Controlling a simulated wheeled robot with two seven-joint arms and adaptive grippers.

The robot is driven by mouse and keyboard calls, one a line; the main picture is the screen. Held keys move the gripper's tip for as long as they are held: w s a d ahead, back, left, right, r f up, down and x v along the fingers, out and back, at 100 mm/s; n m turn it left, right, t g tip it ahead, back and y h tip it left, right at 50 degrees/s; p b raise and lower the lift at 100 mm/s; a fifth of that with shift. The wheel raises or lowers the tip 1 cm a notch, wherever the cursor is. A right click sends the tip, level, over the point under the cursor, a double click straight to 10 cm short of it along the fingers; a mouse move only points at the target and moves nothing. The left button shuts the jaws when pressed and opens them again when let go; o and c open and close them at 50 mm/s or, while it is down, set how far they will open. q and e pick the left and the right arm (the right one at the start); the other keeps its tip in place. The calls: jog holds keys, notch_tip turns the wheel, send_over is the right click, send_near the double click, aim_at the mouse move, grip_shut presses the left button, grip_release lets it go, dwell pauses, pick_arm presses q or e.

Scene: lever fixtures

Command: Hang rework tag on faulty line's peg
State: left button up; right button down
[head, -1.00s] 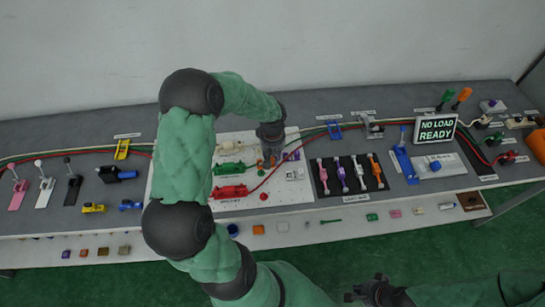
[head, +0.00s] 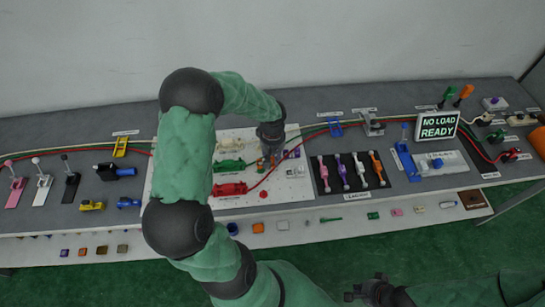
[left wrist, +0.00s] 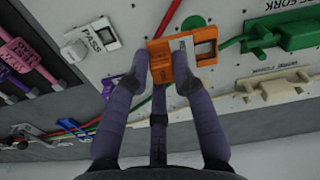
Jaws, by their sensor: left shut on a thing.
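My left gripper (head: 270,154) is over the white panel (head: 290,190) in the head view, with its fingertips partly hidden. In the left wrist view its fingers (left wrist: 162,66) are shut on an orange tag (left wrist: 183,50) with a pale label and a window-like opening. The tag is close to the panel; I cannot tell whether it touches it or a peg. Green (head: 230,166), red (head: 230,189) and cream (head: 229,146) line fixtures lie left of the gripper. My right gripper (head: 362,292) is low at the front, away from the bench; its jaw state is unclear.
A white block marked PASS (left wrist: 91,40) is beside the tag. A black board with several coloured levers (head: 350,172) stands right of the panel. A lower shelf along the front holds several small blocks.

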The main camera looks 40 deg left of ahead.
pick_arm(q)
jog(key=shift+f, duration=0.1)
dwell(0.3)
jog(key=shift+f+b, duration=0.35)
jog(key=shift+b, duration=0.05)
jog(key=shift+f+b, duration=0.35)
jog(key=shift+f, duration=0.05)
jog(key=shift+f+b, duration=0.3)
jog(key=shift+f, duration=0.05)
jog(key=shift+f+b, duration=0.8)
jog(key=shift+f, duration=0.1)
dwell(0.4)
jog(key=o, duration=0.9)
